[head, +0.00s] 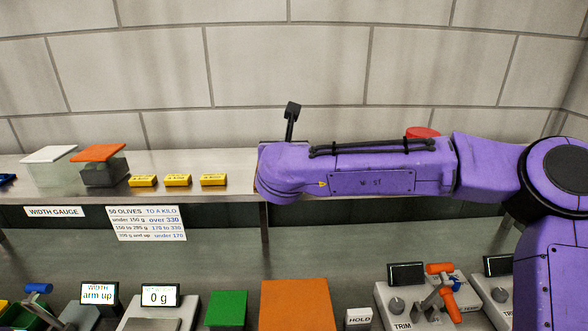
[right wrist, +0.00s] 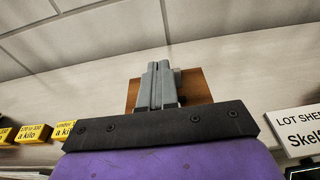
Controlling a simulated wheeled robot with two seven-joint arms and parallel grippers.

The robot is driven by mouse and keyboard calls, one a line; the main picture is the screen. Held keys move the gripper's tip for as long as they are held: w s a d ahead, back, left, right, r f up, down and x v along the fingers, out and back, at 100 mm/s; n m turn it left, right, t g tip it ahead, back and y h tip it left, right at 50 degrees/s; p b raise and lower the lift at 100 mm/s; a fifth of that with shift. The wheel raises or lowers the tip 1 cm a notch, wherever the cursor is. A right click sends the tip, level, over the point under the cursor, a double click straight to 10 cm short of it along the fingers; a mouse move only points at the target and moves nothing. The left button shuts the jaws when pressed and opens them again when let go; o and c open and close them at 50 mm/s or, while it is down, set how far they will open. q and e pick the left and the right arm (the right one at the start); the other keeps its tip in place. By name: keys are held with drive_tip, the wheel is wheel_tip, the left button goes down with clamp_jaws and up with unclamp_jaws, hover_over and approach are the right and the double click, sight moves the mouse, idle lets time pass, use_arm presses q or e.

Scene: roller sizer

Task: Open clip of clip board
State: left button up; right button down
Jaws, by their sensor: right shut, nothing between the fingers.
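The brown clip board (right wrist: 200,85) stands behind my right gripper's fingers in the right wrist view, and they cover its middle. A small grey piece (right wrist: 178,78) shows just right of the fingers; I cannot tell whether it is the clip. My right gripper (right wrist: 158,68) is shut and empty, its fingers side by side in front of the board. I cannot tell whether they touch it. In the head view my purple right arm reaches left across the shelf and hides the gripper and the board. My left gripper is not in view.
A white "LOT SHEET" sign (right wrist: 297,125) is at the right in the wrist view. On the shelf (head: 225,160), yellow blocks (head: 178,180) and lidded containers with orange (head: 98,153) and white (head: 48,154) tops stand left of my arm. Panels and levers (head: 440,290) fill the bench below.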

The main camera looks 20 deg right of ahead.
drive_tip(key=shift+w, duration=0.3)
drive_tip(key=shift+w+a+f, duration=0.15)
drive_tip(key=shift+w+a, duration=0.2)
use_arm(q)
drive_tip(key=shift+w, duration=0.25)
use_arm(e)
drive_tip(key=shift+s+a, duration=0.15)
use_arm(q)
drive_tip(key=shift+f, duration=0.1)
use_arm(e)
drive_tip(key=shift+s, duration=0.1)
